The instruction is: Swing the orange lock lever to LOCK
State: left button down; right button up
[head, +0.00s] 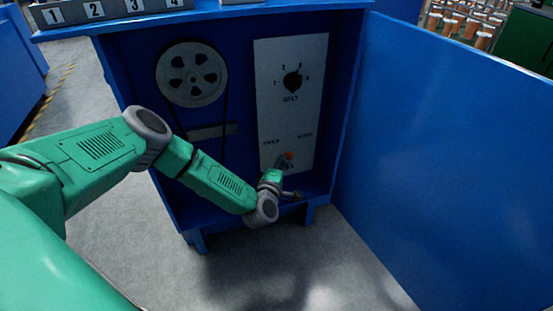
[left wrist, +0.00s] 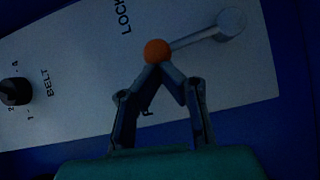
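The orange knob (head: 289,155) of the lock lever shows low on the white panel, below and between the FREE and LOCK labels. In the left wrist view the knob (left wrist: 157,50) sits on a grey lever arm (left wrist: 195,38) running to a round pivot (left wrist: 231,21). The lever stands between the two labels. My left gripper (head: 282,163) is at the knob; in the left wrist view its fingertips (left wrist: 160,70) come together right at the knob's edge. They look shut, with the knob at their tips; contact is not clear. My right gripper is not in view.
The white panel (head: 264,85) carries a black BELT dial (head: 292,81) above the lever. A spoked pulley (head: 191,74) with a belt is on the left inside the blue cabinet. A blue side panel (head: 450,150) stands at the right. Grey floor (head: 270,270) is open in front.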

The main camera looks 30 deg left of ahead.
pick_arm(q)
jog(key=shift+w+d+r+m+g+p, duration=0.6)
jog(key=shift+w+r+m+p, duration=0.05)
jog(key=shift+m+p, duration=0.1)
jog(key=w+d+m+g, duration=0.1)
jog(key=w+d+m, duration=0.1)
jog(key=w+d+m+g+p, duration=0.1)
jog(key=shift+w+f+g, duration=0.25)
jog(key=shift+w+g, duration=0.05)
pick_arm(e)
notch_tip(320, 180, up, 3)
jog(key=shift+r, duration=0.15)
pick_arm(q)
jog(key=shift+w+d, duration=0.1)
jog(key=shift+r, duration=0.15)
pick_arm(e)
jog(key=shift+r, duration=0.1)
